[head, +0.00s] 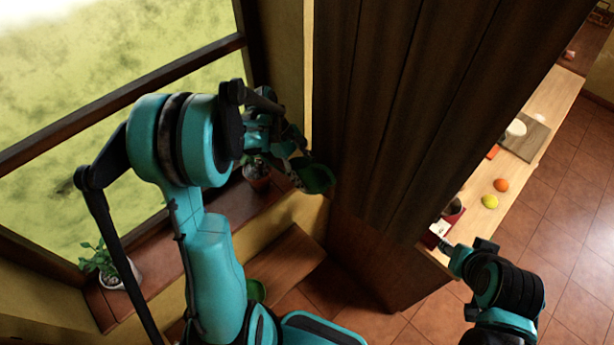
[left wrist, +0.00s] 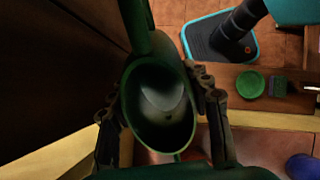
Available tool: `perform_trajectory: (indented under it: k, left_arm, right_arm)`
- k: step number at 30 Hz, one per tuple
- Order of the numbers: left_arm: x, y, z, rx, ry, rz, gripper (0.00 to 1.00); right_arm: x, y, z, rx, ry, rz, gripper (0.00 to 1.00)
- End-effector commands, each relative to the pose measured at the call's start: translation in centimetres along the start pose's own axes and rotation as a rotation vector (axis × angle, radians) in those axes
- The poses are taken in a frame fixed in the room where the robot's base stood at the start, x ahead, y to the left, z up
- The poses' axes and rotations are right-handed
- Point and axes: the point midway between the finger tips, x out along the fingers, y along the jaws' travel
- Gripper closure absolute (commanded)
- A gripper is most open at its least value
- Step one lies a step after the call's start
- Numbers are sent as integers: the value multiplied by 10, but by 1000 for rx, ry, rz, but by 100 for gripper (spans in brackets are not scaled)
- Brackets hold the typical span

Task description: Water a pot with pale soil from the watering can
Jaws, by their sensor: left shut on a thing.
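My left gripper (left wrist: 160,105) is shut on the green watering can (left wrist: 131,148), with a finger on each side of its body. I look into the can's dark round opening in the left wrist view. In the head view the can (head: 318,178) is beside the dark curtain, above the sill's right end. A reddish-brown pot (head: 258,181) with a plant stands on the sill just behind my left gripper, partly hidden. A white pot (head: 113,277) with a leafy plant stands at the sill's left end. I cannot tell the soil colour in either pot. My right gripper (head: 443,243) is small at the counter edge.
A wooden bench (head: 285,262) below the sill bears a green round thing (head: 256,290), also visible in the left wrist view (left wrist: 250,84). The dark curtain (head: 400,130) stands close right of the can. The counter (head: 478,184) holds orange and yellow round things.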

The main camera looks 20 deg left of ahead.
Motion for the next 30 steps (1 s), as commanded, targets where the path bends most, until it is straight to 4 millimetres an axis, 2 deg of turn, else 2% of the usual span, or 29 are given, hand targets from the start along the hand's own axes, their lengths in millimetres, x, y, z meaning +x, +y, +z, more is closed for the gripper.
perform_trajectory:
  k: [15,30]
  left_arm:
    - [-15,0,6,0,-96,0,100]
    - [-18,0,7,1,-116,0,100]
  right_arm:
    - [1,0,1,0,0,0,60]
    - [2,0,1,0,0,0,60]
